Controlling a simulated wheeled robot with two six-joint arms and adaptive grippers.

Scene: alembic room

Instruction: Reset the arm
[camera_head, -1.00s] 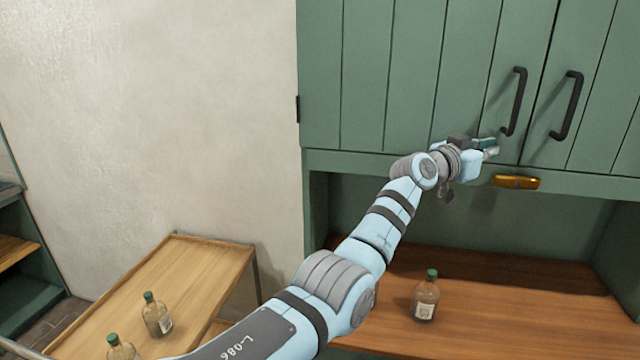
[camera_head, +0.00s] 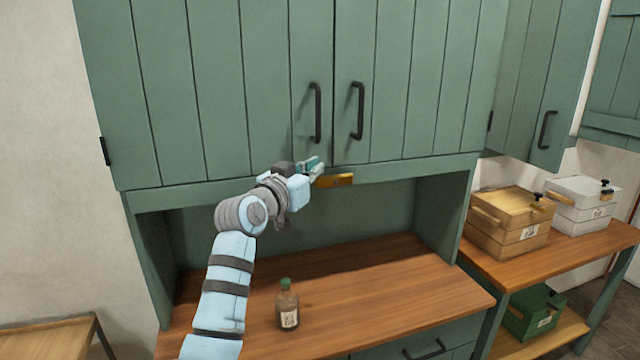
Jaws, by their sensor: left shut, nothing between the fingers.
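My left arm comes in from the bottom left and reaches up to the green cabinet (camera_head: 230,90). My left gripper (camera_head: 316,170) is shut and empty. In the picture it is just below the left door's black handle (camera_head: 315,112) and beside the brass plate (camera_head: 336,181) on the rail under the doors. I cannot tell whether it touches the cabinet. Both upper doors look closed. My right gripper is not in view.
A bottle with a green cap (camera_head: 288,304) stands on the wooden counter (camera_head: 400,290) below the gripper. At right, a wooden box (camera_head: 510,222) and a white box (camera_head: 582,203) sit on a side table, with a green box (camera_head: 533,313) on its lower shelf. The counter's right part is clear.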

